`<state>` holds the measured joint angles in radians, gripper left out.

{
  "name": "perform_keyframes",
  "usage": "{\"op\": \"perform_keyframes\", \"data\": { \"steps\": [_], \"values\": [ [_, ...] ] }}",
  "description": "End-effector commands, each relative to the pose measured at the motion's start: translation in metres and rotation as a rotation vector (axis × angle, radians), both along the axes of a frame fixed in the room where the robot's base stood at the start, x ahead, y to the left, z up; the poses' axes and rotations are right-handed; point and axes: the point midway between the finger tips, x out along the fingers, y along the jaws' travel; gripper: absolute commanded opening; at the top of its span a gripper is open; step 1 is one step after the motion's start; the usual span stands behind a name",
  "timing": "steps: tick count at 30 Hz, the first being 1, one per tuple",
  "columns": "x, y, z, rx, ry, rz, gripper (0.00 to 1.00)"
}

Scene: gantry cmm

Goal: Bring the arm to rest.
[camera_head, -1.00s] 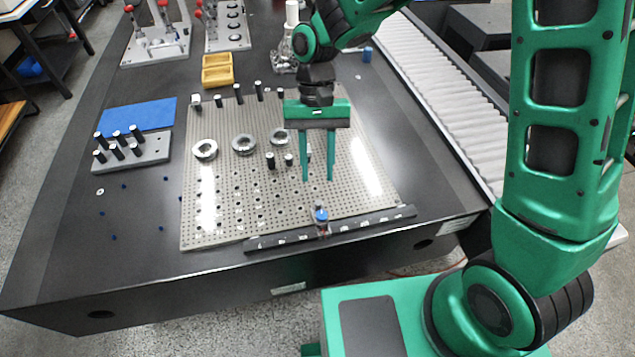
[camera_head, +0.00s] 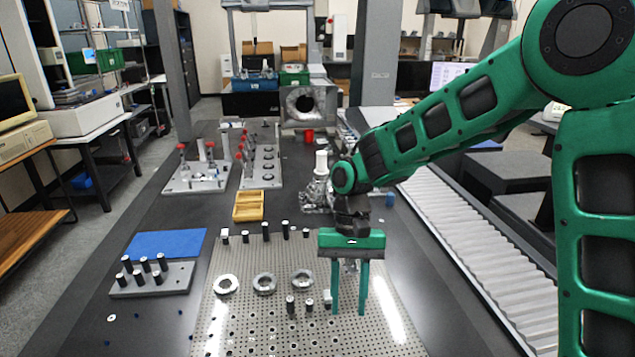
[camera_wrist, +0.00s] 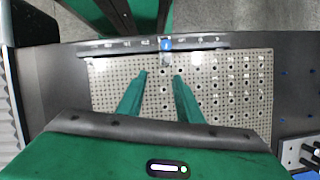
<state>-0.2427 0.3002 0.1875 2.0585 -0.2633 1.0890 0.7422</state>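My gripper (camera_head: 348,312) hangs over the right part of the perforated plate (camera_head: 235,334), fingers pointing down. Its two green fingers are apart with nothing between them. In the wrist view the gripper (camera_wrist: 160,75) is open above the bare holes of the plate (camera_wrist: 110,75). My arm reaches in from the right, bent at the elbow. How high the fingertips are above the plate is hard to tell.
Three metal rings (camera_head: 264,283) and short black pins (camera_head: 290,304) stand on the plate left of the gripper. A pin block (camera_head: 180,280), blue mat (camera_head: 165,243) and yellow tray (camera_head: 248,206) lie beyond. A roller conveyor (camera_head: 455,235) runs along the right.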

Motion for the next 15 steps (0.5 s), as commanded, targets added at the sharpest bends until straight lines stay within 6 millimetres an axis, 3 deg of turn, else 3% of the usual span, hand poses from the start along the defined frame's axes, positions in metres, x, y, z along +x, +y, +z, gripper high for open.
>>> {"op": "perform_keyframes", "data": {
  "steps": [7, 11, 15],
  "values": [
    [-0.004, -0.105, 0.037, -0.035, -0.113, -0.113, 0.33],
    [-0.022, -0.164, 0.055, -0.056, -0.169, -0.180, 0.33],
    [-0.052, -0.221, 0.070, -0.075, -0.223, -0.251, 0.33]
  ]
}}
